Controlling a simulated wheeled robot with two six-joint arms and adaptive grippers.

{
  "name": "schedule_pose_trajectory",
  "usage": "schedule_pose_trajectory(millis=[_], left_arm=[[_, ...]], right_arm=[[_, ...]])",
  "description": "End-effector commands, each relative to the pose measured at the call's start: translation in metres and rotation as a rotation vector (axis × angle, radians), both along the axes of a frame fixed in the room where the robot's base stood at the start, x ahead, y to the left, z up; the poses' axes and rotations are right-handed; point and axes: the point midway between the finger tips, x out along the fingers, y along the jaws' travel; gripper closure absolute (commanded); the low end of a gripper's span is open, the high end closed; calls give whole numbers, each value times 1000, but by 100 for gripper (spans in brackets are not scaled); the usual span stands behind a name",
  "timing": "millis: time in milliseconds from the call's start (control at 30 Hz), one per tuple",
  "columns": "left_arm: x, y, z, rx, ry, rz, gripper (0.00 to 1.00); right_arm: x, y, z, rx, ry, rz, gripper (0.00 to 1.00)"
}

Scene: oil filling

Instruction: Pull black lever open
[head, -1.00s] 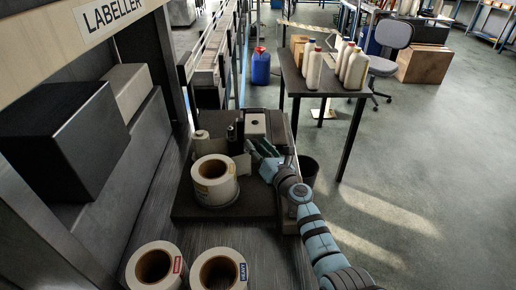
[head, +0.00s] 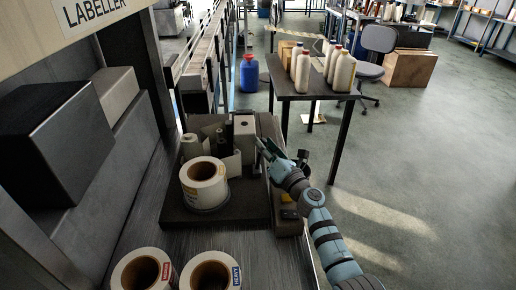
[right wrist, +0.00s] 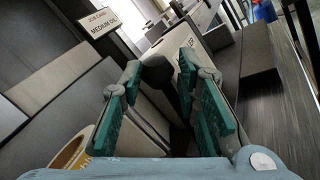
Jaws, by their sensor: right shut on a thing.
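The black lever (right wrist: 157,70) shows in the right wrist view as a dark rounded knob on a dark shaft, between the teal fingers of my right gripper (right wrist: 162,78). The gripper is shut on it. In the head view my right gripper (head: 264,147) is at the right side of the labeller's pale box (head: 244,134). The lever cannot be made out clearly there. The fingers and the box hide much of it. My left gripper is not in view.
A white label roll (head: 203,180) stands on the dark platform (head: 245,208), with two more rolls (head: 143,272) in front. A table (head: 305,94) with several bottles stands at the back right. A blue container (head: 249,76) is behind. Floor on the right is open.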

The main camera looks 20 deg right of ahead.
Motion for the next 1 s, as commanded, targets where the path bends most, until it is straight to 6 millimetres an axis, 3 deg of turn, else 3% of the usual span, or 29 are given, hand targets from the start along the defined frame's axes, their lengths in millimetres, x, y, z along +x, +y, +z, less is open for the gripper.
schedule_pose_trajectory(millis=[33, 700, 733, 900, 1000], left_arm=[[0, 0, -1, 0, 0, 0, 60], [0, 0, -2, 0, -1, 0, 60], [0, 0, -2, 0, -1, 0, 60], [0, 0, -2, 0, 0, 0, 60], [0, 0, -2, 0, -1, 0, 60]], right_arm=[[-2, -2, -11, -2, 18, 0, 100], [-3, -6, -14, -1, 20, 7, 100], [-3, -6, -14, -1, 20, 7, 71], [-3, -8, -12, -1, 15, 3, 44], [-3, -9, -11, -2, 13, 0, 43]])
